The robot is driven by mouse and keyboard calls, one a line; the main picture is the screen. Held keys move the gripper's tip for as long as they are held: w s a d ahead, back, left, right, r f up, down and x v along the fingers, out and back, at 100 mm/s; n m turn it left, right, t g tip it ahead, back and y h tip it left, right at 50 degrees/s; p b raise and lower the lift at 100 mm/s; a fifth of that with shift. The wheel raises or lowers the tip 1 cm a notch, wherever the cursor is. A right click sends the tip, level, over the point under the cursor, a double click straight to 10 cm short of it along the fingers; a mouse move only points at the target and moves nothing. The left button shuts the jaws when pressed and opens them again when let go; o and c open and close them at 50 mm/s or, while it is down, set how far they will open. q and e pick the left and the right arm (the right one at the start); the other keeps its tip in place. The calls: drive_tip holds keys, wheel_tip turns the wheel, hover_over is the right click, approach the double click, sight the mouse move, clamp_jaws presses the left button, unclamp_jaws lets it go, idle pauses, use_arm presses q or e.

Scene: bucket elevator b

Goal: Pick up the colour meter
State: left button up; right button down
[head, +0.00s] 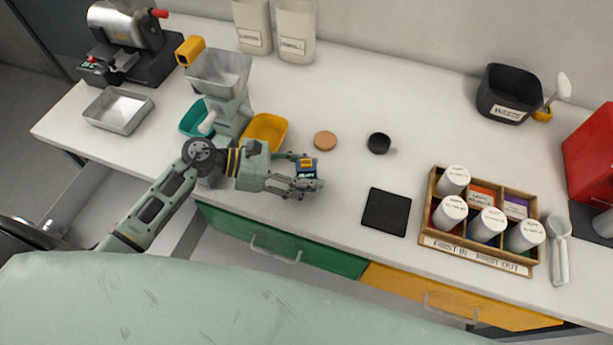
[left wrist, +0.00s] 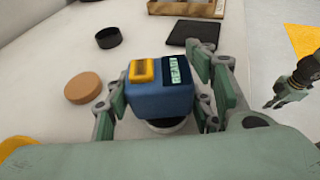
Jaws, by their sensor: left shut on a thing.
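The colour meter (head: 307,166) is a small blue block with a yellow button and a lit screen. My left gripper (head: 307,174) is shut on it near the table's front edge, left of the black mat. In the left wrist view the meter (left wrist: 160,97) sits between the two fingers, upright, its screen reading "READY". A pale round part shows under it; I cannot tell whether it is clear of the table. My right gripper (left wrist: 290,92) shows at the right of the left wrist view, small and dark; its opening is unclear.
A cork disc (head: 325,140) and a black round cup (head: 379,143) stand behind the meter. A black mat (head: 387,211) and a wooden rack of white-lidded jars (head: 432,223) are to the right. A yellow tray (head: 265,132) and a hopper machine (head: 220,75) stand behind the left arm.

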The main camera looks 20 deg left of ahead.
use_arm(q)
drive_tip(key=c, duration=0.8)
drive_tip(key=shift+r, duration=0.1)
drive_tip(key=shift+c, duration=0.2)
